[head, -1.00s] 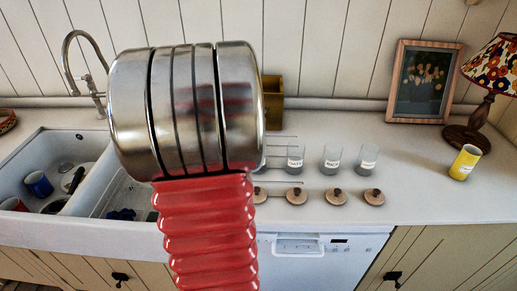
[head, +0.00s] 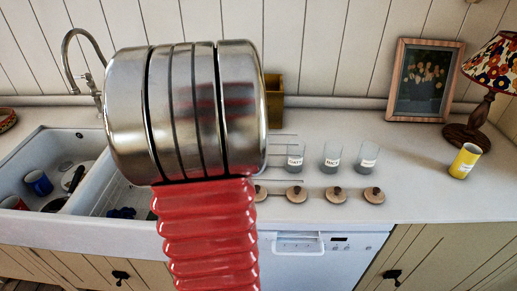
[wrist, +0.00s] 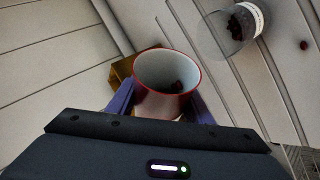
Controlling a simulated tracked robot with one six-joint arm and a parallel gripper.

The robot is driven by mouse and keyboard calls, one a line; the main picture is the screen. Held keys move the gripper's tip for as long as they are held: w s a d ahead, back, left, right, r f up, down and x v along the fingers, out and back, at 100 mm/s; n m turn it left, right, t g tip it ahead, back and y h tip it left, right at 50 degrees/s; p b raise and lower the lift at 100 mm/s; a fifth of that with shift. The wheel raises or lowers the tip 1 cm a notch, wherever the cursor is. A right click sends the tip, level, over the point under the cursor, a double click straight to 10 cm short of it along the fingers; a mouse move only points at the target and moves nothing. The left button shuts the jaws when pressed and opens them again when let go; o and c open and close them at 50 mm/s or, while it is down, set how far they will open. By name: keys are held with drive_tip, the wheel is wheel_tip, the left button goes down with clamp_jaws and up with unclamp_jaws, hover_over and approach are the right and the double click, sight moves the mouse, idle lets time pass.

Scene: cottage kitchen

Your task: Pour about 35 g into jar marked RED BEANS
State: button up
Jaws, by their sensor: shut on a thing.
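In the head view my arm hides the gripper, the cup and this jar.
In the head view, clear labelled jars (head: 332,156) stand in a row, with wooden lids (head: 335,194) in front. The sink (head: 60,155) is left. A loose bean (wrist: 304,45) lies near the jar.

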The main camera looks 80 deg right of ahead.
drive_tip(key=shift+s+a+r+m+t+h+p, duration=0.15)
drive_tip(key=shift+r+m+t+h+p, duration=0.4)
drive_tip(key=shift+p, duration=0.35)
drive_tip(key=shift+s+a+r+m+t+h+p, duration=0.1)
drive_tip(key=shift+r+m+t+h+p, duration=0.2)
drive_tip(key=shift+h+p, duration=0.45)
idle(2.9)
drive_tip(key=shift+d+f+n+g+y, duration=0.1)
drive_tip(key=shift+n+g+y, duration=0.15)
drive_tip(key=shift+y, duration=0.15)
drive_tip(key=shift+w+d+f+n+g+y, duration=0.15)
drive_tip(key=shift+f+n+g+y, duration=0.2)
drive_tip(key=shift+y, duration=0.25)
drive_tip(key=shift+w+f+n+g+y+b, duration=0.1)
drive_tip(key=shift+f+n+g+y+b, duration=0.2)
drive_tip(key=shift+f, duration=0.1)
idle(0.5)
